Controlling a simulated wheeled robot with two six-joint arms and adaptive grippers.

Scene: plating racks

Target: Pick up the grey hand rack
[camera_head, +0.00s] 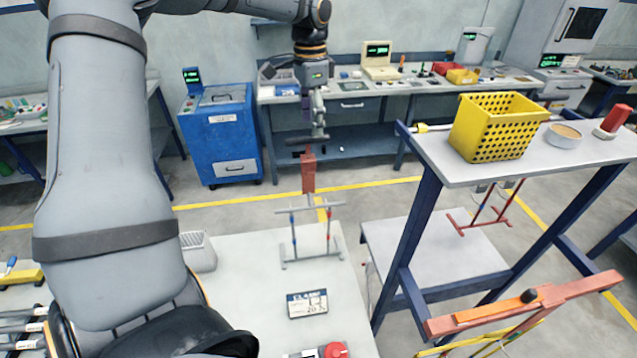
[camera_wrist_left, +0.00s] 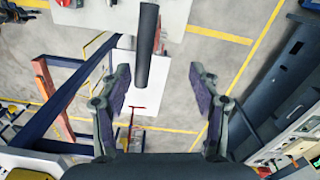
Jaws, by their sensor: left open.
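The grey hand rack (camera_head: 310,209) stands upright on the pale table in the head view. It has a dark horizontal bar handle (camera_head: 296,141), a red-brown upright below it, a grey crossbar, thin legs with blue and red marks, and a grey base. In the left wrist view the dark handle (camera_wrist_left: 147,45) shows close up, toward the top, in line with the gap between the fingers. My left gripper (camera_head: 318,134) points down at the handle and is open; its spread fingers also show in the wrist view (camera_wrist_left: 160,98). Contact with the handle cannot be told. My right gripper is not in view.
The pale table (camera_head: 250,270) also holds a small display (camera_head: 307,304) and a red button (camera_head: 335,350). To the right is a blue-framed stand with a yellow basket (camera_head: 498,126) on top. A red rack (camera_head: 487,210) is at its lower shelf (camera_head: 440,245). A blue cabinet (camera_head: 220,135) stands behind.

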